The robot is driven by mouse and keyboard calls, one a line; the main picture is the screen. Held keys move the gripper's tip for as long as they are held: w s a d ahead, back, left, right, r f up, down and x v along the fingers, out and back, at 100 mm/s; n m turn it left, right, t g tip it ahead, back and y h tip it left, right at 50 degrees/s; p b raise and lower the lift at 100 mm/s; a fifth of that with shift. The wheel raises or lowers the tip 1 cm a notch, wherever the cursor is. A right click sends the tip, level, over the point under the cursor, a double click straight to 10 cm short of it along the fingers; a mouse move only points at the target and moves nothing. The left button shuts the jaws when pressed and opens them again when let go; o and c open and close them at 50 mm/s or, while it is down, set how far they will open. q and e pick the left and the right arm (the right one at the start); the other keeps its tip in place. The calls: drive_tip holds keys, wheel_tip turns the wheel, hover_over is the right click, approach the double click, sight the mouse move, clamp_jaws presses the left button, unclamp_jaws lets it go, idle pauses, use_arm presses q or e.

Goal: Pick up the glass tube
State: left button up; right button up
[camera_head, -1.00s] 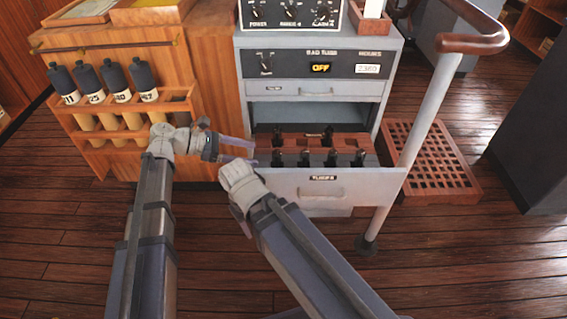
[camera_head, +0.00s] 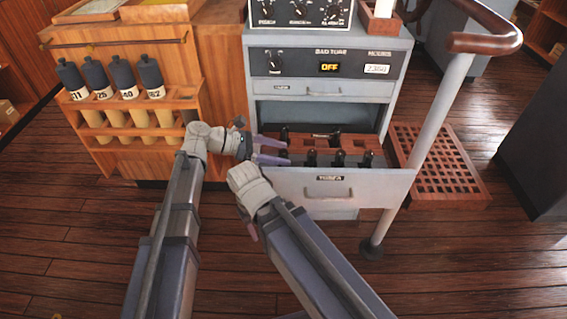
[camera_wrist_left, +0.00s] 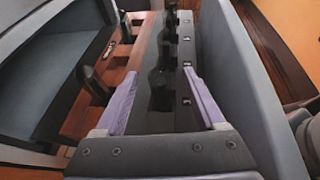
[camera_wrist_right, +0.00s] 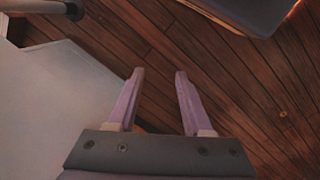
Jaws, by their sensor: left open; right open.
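The open drawer (camera_head: 385,187) labelled for tubes holds a red-brown rack (camera_head: 300,143). Several dark, upright tube-like pieces (camera_head: 340,158) stand in a row along its front, with more behind; I cannot tell which is the glass tube. My left gripper (camera_head: 287,151) is open over the drawer's left end. In the left wrist view its fingers (camera_wrist_left: 160,75) spread to both sides of the front row, with a dark piece (camera_wrist_left: 160,90) between them; contact is unclear. My right gripper (camera_wrist_right: 160,72) is open and empty, pointing at the floor in front of the drawer.
A wooden rack (camera_head: 185,97) with several black-capped, numbered cylinders stands left of the grey cabinet (camera_head: 400,70). A post with a curved wooden handrail (camera_head: 485,43) rises right of the drawer. A wooden grating (camera_head: 440,165) lies behind it. The floor in front is clear.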

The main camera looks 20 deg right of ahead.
use_arm(q)
drive_tip(key=shift+x, duration=0.75)
drive_tip(key=shift+a, duration=0.1)
clamp_jaws()
